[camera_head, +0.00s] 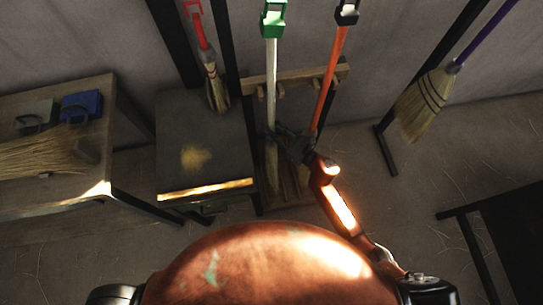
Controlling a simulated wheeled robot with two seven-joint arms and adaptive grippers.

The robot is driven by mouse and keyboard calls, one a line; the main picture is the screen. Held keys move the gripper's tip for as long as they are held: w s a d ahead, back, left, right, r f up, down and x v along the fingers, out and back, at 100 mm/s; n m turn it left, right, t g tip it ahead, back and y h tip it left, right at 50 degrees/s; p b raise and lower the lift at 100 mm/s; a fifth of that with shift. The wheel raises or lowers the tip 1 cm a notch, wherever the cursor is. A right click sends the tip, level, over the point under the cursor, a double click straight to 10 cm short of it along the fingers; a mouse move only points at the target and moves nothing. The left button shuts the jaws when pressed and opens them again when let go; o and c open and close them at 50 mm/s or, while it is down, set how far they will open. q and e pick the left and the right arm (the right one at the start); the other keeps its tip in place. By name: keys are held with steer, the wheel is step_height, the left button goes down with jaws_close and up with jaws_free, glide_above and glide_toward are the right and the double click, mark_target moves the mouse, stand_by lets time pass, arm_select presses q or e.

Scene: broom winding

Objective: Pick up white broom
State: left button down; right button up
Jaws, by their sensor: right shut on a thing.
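The white broom (271,85) stands upright in the middle of the head view. Its long white handle has a green cap (273,20) at the top. My right gripper (276,136) reaches in from the lower right and is shut on the lower part of the white handle. The gripper covers a short stretch of it, and the broom's lower end is dim below. My left gripper is not in view.
An orange handle (328,85) stands just right of the white one, by a wooden rack (298,74). A red-handled broom (203,40) is left, above a dark table (177,115). A purple-handled broom (478,45) hangs right. A workbench (98,95) holds straw and blue items.

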jaws_close()
steer(key=shift+r, duration=0.15)
stand_by(0.4)
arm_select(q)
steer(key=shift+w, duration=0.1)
arm_select(e)
steer(key=shift+r, duration=0.15)
